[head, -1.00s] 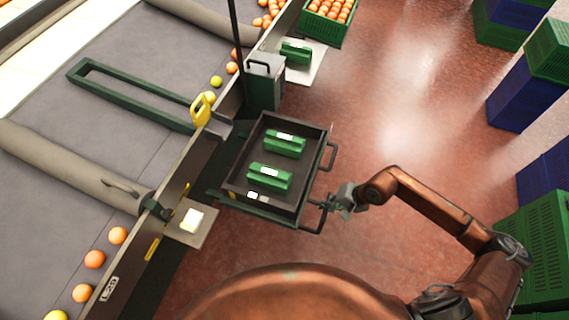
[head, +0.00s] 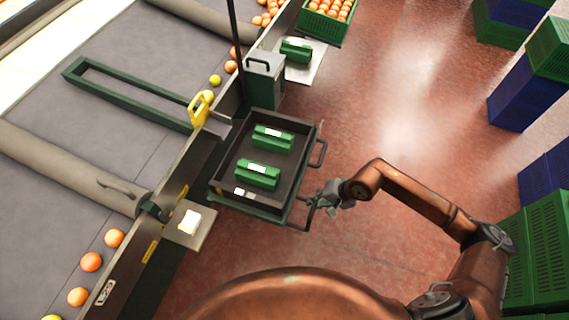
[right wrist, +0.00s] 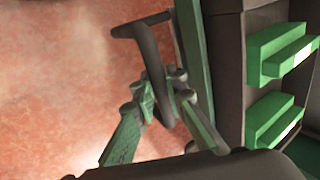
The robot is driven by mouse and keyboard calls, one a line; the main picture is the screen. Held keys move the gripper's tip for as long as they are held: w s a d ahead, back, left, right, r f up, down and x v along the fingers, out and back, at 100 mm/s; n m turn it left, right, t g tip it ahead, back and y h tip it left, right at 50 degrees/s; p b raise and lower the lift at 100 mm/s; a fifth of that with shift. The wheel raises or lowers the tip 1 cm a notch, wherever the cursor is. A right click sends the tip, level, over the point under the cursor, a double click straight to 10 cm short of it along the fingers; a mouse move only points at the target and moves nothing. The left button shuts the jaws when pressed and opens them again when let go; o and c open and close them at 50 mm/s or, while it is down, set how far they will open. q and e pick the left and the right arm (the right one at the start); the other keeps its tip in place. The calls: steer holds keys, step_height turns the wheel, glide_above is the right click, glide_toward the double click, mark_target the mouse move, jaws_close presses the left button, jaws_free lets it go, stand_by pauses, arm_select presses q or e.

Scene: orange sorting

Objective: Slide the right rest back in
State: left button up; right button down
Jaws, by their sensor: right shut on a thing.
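The pull-out rest (head: 247,210) is a dark green frame at the side of the sorting line. It carries a dark tray (head: 227,172) with two green boxes lying in it, a nearer one (head: 257,174) and a farther one (head: 272,137). A dark bar handle (head: 304,222) stands out at the rest's near right corner. My right gripper (head: 318,202) is shut on this handle. In the right wrist view the fingers (right wrist: 168,95) close around the handle bar (right wrist: 153,60). My left gripper is not in view.
A second handle (head: 321,153) sticks out at the tray's far right. Red floor on the right is clear up to stacked crates (head: 516,97).

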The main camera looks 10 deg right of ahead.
steer(key=shift+w+a+b, duration=0.25)
steer(key=shift+w+a, duration=0.2)
steer(key=shift+a, duration=0.25)
steer(key=shift+w+a+b, duration=0.25)
steer(key=shift+w+a, duration=0.2)
steer(key=shift+a, duration=0.25)
steer(key=c, duration=1.6)
jaws_free()
steer(key=shift+r, duration=0.1)
step_height(320, 180, up, 7)
steer(key=p, duration=0.2)
steer(key=shift+p, duration=0.35)
steer(key=shift+a, duration=0.1)
